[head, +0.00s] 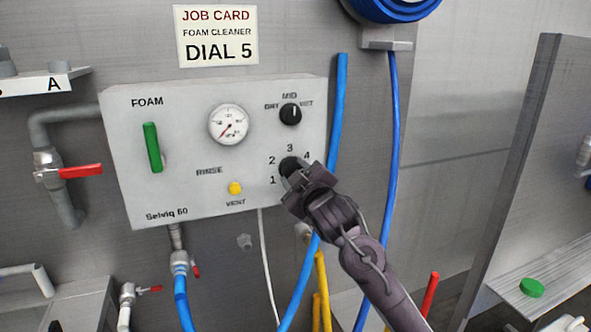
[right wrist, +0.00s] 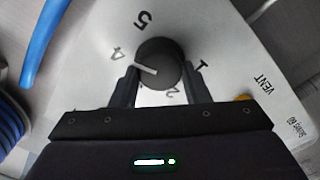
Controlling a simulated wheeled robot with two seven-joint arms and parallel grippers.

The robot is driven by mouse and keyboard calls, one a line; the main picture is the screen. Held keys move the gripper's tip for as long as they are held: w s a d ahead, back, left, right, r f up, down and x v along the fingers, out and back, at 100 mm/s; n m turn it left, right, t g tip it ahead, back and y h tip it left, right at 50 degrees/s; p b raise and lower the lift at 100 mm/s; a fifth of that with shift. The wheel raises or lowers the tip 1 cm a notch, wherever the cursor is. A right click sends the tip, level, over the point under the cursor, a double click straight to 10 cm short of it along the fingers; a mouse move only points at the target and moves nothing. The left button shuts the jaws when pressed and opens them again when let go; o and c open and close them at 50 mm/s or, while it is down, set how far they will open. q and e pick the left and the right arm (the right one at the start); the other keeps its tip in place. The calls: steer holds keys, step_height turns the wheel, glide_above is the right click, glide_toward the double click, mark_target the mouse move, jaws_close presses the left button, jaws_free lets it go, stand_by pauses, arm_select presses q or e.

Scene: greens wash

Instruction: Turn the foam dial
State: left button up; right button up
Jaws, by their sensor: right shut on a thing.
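The black foam dial (head: 288,166) is at the lower right of the grey FOAM panel (head: 130,120), with 1, 2, 3 and 4 visible around it in the head view. In the right wrist view the dial (right wrist: 163,60) sits between the two fingers of my right gripper (right wrist: 160,85), which is shut on it. Its white pointer line faces left, close to the 4 and slightly towards the hidden 3. The 5 shows above the 4. In the head view my right gripper (head: 299,180) covers the dial's lower right. The job card (head: 217,35) reads DIAL 5. My left gripper is not in view.
A smaller black DRY/MID/WET knob (head: 291,114) is above the dial. A pressure gauge (head: 229,124), green handle (head: 153,147) and yellow VENT button (head: 235,188) are to its left. A blue hose (head: 338,110) hangs just right of the panel. A metal partition (head: 515,150) stands farther right.

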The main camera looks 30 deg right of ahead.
steer(key=m+p, duration=0.5)
steer(key=m, duration=0.3)
steer(key=shift+d+m, duration=0.1)
steer(key=shift+m, duration=0.2)
steer(key=shift+f, duration=0.15)
stand_by(0.3)
steer(key=o, duration=1)
steer(key=shift+s, duration=0.1)
